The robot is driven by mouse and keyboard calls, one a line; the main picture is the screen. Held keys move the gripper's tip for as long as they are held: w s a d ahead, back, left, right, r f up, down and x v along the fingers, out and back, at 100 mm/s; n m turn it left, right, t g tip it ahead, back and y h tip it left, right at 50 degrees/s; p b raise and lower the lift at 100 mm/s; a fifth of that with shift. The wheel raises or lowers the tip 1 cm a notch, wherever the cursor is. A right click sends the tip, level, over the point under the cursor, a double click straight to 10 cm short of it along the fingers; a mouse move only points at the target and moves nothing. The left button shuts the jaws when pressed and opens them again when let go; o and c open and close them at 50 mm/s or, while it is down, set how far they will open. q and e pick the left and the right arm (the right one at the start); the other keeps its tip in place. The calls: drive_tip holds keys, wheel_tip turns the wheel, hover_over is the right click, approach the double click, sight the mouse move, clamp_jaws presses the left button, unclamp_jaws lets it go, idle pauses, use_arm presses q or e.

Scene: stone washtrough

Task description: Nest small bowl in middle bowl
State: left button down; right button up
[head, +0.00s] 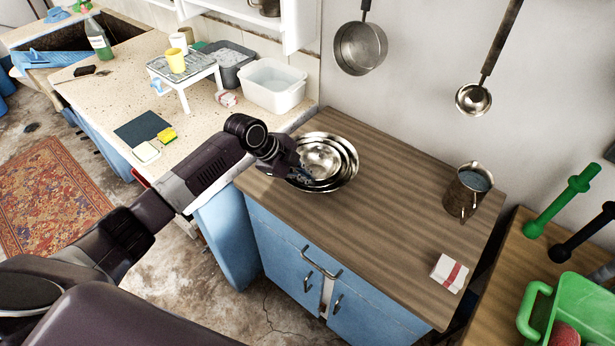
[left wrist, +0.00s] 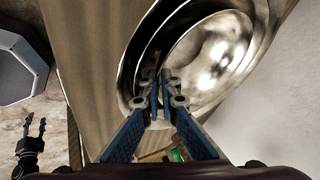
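The small bowl (head: 319,159), shiny metal, sits among the nested metal bowls at the back left of the wooden counter. It fills the upper middle of the left wrist view (left wrist: 212,52). Larger bowl rims (head: 352,172) surround it; I cannot tell whether it rests on the middle bowl or is slightly raised. My left gripper (head: 298,172) is at the bowls' left side. In the left wrist view its fingertips (left wrist: 160,88) are close together at the small bowl's rim, seemingly pinching it. My right gripper (left wrist: 36,126) shows with fingers apart, away from the bowls.
A pan (head: 360,48) and a ladle (head: 474,98) hang above. A white basin (head: 273,86) stands behind the bowls. The counter's middle is clear.

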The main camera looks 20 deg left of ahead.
use_arm(q)
drive_tip(key=c, duration=2.1)
unclamp_jaws()
drive_tip(key=shift+o, duration=0.4)
drive_tip(key=shift+f, duration=0.1)
drive_tip(key=o, duration=0.4)
drive_tip(key=shift+r+p, duration=3)
drive_tip(key=shift+r, duration=0.65)
